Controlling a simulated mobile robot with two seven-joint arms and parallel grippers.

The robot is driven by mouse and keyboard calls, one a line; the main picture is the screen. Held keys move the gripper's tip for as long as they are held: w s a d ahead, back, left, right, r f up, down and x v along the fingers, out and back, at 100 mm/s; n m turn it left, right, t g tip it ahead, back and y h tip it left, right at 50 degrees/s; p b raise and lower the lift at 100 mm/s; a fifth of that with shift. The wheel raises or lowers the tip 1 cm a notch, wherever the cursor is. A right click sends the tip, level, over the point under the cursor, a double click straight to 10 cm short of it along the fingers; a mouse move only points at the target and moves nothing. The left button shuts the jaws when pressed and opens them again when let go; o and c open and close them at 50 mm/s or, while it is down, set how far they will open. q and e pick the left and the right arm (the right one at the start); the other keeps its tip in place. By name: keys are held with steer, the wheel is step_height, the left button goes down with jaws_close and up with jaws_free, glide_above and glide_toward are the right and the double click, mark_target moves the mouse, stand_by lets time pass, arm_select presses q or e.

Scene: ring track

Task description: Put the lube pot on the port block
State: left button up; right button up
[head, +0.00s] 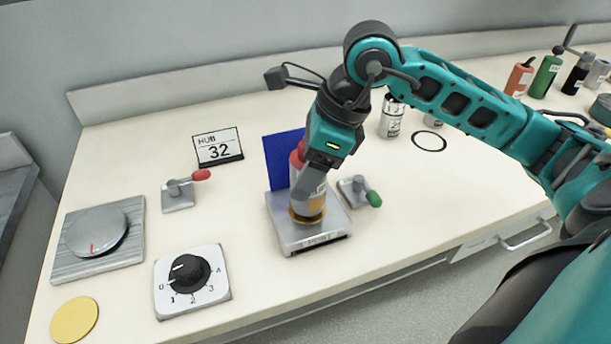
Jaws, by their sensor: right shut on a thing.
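The port block (329,239) is a grey metal block with a "PORT" label on its front, near the middle of the worktop. My right gripper (312,192) points down over it, shut on the lube pot (308,208), an amber, labelled pot. The pot is upright over the block's top; I cannot tell whether its base touches. The gripper's fingers hide the pot's upper part. My left gripper is not in view.
A blue panel (283,155) and a red-topped item (296,157) stand behind the pot. Red-handled (179,194) and green-handled (357,190) levers flank the block. A numbered dial (189,273) sits front left. Several bottles stand at the far right.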

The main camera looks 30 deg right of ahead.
steer(key=shift+f, duration=0.75)
steer(key=shift+f, duration=0.15)
steer(key=o, duration=1.2)
